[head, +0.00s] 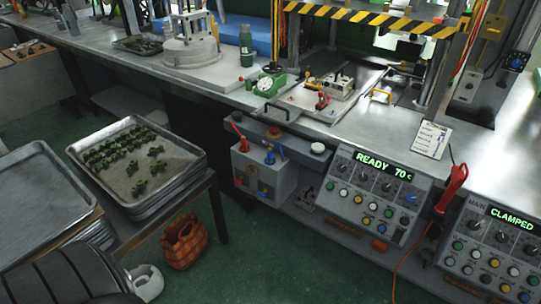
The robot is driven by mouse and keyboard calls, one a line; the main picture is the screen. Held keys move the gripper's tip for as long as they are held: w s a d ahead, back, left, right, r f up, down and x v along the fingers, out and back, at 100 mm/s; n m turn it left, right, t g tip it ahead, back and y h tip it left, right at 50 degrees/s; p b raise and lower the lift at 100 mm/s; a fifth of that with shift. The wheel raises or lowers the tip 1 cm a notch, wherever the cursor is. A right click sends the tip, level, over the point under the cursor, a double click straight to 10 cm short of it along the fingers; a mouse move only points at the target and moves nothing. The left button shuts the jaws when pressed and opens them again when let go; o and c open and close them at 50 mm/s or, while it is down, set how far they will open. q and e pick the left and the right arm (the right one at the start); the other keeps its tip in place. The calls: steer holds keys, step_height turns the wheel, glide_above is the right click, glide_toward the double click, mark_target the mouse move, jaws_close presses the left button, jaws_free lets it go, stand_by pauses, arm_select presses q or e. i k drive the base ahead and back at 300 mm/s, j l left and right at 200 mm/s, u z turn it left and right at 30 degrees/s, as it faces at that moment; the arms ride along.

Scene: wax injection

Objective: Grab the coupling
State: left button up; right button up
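I cannot pick out a coupling with certainty. A grey box (262,172) on the front of the bench carries small red and blue fittings. On the bench above stand a green round device (269,82) and a metal plate (318,100) with a small block-shaped mould (341,87) and red and yellow parts on it. These parts are too small to tell apart.
A tray (190,150) of green pieces stands at left beside an empty tray (40,190). An orange basket (184,243) sits on the floor. Control panels (371,195) reading "READY 70" and "CLAMPED" (500,240) line the right. A red tool (451,188) with a cord stands between them.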

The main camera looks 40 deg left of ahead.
mark_target(269, 154)
steer(key=i+l+u, duration=0.25)
steer(key=l, duration=0.35)
steer(key=l+u, duration=0.25)
steer(key=l, duration=0.3)
steer(key=i+l+u, duration=0.25)
steer(key=l, duration=0.4)
steer(key=k, duration=0.1)
